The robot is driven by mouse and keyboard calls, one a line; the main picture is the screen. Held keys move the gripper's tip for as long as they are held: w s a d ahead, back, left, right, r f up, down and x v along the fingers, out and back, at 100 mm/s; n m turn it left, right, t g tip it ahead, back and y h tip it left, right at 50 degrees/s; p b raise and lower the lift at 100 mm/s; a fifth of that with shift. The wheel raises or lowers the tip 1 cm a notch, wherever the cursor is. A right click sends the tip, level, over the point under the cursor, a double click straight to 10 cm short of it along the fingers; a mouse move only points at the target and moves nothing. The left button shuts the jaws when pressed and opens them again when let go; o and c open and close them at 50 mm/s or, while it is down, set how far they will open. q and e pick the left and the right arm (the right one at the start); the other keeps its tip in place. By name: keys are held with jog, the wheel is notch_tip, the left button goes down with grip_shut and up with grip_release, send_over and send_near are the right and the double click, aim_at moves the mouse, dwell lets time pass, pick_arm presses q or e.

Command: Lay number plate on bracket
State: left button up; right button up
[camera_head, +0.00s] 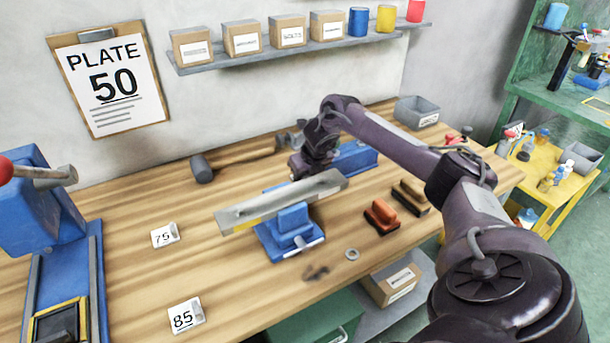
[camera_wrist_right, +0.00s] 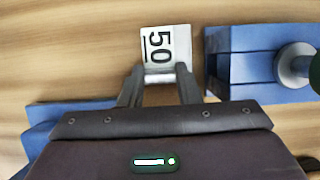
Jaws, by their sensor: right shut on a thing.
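The number plate marked 50 (camera_wrist_right: 166,45) is white and shows in the right wrist view at the tips of my right gripper (camera_wrist_right: 161,76). The fingers are shut on its lower edge. In the head view my right gripper (camera_head: 306,168) is just behind the long grey metal bracket (camera_head: 270,203), and the 50 plate is hidden there. The bracket lies across a blue vise (camera_head: 289,228) at the table's middle. Two more white plates, 75 (camera_head: 165,235) and 85 (camera_head: 186,316), lie on the table to the left. My left gripper is not in view.
A clipboard (camera_head: 108,80) on the wall reads PLATE 50. A mallet (camera_head: 203,168) lies behind, and a blue press (camera_head: 60,230) stands left. A red-orange stamp (camera_head: 381,216), a dark block (camera_head: 411,196) and a ring (camera_head: 352,254) lie to the right.

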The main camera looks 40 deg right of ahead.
jog(key=shift+f, duration=0.2)
jog(key=o, duration=1)
jog(key=shift+r, duration=0.1)
